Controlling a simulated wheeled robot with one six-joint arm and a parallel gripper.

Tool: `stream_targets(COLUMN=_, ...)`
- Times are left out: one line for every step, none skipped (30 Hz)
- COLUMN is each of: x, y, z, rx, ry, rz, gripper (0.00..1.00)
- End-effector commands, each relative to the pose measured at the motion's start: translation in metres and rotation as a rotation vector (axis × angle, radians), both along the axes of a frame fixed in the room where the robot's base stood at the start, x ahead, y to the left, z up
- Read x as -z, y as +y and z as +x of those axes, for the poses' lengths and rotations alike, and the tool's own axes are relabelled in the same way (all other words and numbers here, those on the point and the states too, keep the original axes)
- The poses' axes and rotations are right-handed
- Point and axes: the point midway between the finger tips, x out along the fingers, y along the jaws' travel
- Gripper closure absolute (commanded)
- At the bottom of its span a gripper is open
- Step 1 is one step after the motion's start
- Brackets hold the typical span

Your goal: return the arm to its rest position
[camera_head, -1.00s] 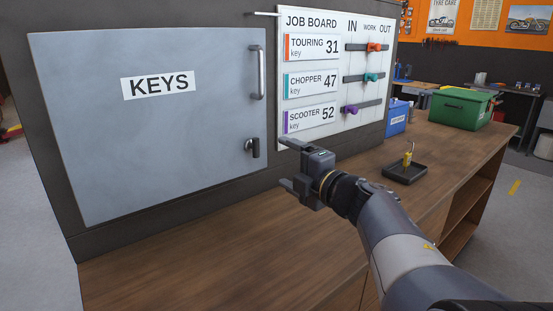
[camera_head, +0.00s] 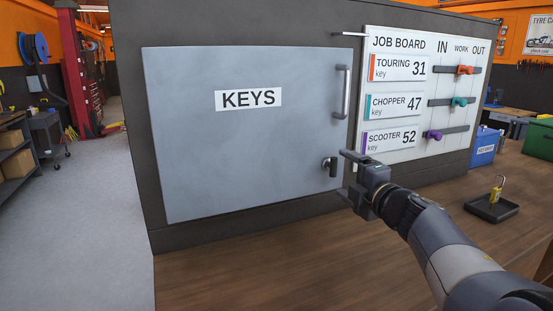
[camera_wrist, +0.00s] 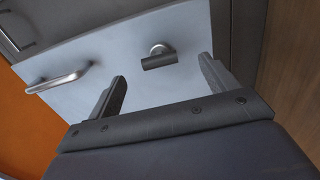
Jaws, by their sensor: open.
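My gripper (camera_head: 345,175) is open and empty in the head view, above the wooden bench and in front of the lower right of the grey KEYS cabinet (camera_head: 240,150). My arm reaches in from the lower right. In the wrist view, my gripper's two fingers (camera_wrist: 162,85) stand apart with nothing between them. Beyond them shows the cabinet door with its dark latch knob (camera_wrist: 158,60) and its bar handle (camera_wrist: 60,80). The door looks closed. The gripper appears apart from the latch, though the exact gap is hard to tell.
The job board (camera_head: 420,100) carries orange, teal and purple sliders. A black tray (camera_head: 491,208) with a yellow padlock (camera_head: 496,190) lies on the bench (camera_head: 260,270). A blue box (camera_head: 485,146) and green box (camera_head: 538,140) stand behind. Open floor (camera_head: 95,230) lies left.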

Motion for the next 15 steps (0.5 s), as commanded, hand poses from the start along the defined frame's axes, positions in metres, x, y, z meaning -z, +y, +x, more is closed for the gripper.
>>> stream_targets(x=0.0, y=0.004, z=0.008, rx=-0.004, ry=0.001, rz=0.0, gripper=0.19)
stream_targets(x=0.0, y=0.006, z=0.012, rx=-0.003, ry=0.001, rz=0.0, gripper=0.19)
stream_targets(x=0.0, y=0.007, z=0.017, rx=-0.002, ry=0.001, rz=0.0, gripper=0.19)
stream_targets(x=0.0, y=0.009, z=0.02, rx=-0.003, ry=0.0, rz=0.0, gripper=0.19)
stream_targets(x=0.0, y=0.01, z=0.023, rx=-0.003, ry=0.0, rz=0.0, gripper=0.19)
stream_targets(x=0.0, y=0.011, z=0.026, rx=-0.002, ry=0.0, rz=0.0, gripper=0.19)
stream_targets(x=0.0, y=0.012, z=0.028, rx=-0.001, ry=0.0, rz=0.0, gripper=0.19)
stream_targets(x=0.0, y=0.012, z=0.03, rx=0.0, ry=0.0, rz=0.0, gripper=0.19)
stream_targets(x=0.0, y=0.013, z=0.031, rx=0.0, ry=0.0, rz=0.0, gripper=0.19)
stream_targets(x=-0.001, y=0.013, z=0.031, rx=0.0, ry=0.003, rz=0.006, gripper=0.19)
stream_targets(x=-0.001, y=0.013, z=0.03, rx=0.001, ry=0.005, rz=0.012, gripper=0.19)
stream_targets(x=-0.001, y=0.013, z=0.03, rx=0.001, ry=0.007, rz=0.018, gripper=0.19)
stream_targets(x=0.0, y=0.013, z=0.03, rx=0.001, ry=0.008, rz=0.019, gripper=0.19)
stream_targets(x=0.0, y=0.013, z=0.03, rx=0.001, ry=0.008, rz=0.02, gripper=0.19)
stream_targets(x=0.0, y=0.012, z=0.03, rx=0.0, ry=0.008, rz=0.02, gripper=0.19)
